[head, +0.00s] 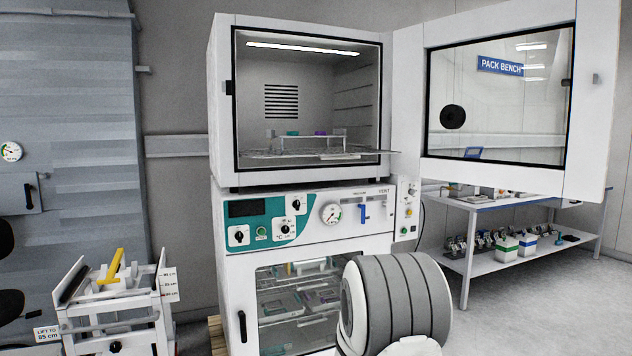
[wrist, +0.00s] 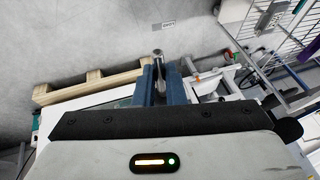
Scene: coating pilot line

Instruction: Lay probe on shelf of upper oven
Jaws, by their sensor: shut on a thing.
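The upper oven (head: 222,110) stands with its door (head: 592,110) swung open to the right in the head view. Its wire shelf (head: 350,154) bears a small metal rack (head: 337,143) with teal and purple pieces towards the back. The shelf's front part looks bare. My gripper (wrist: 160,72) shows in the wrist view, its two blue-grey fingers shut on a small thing. Only a grey rounded end (wrist: 157,53) shows beyond the fingertips; I take it for the probe, the rest hidden. My gripper is not seen in the head view.
The lower oven (head: 235,265), its door shut, is below. My grey arm link stands before it. A lifting cart (head: 110,315) is at left, a bench (head: 480,205) at right. In the wrist view a wooden pallet (wrist: 88,86) is left and wire racking (wrist: 295,45) upper right.

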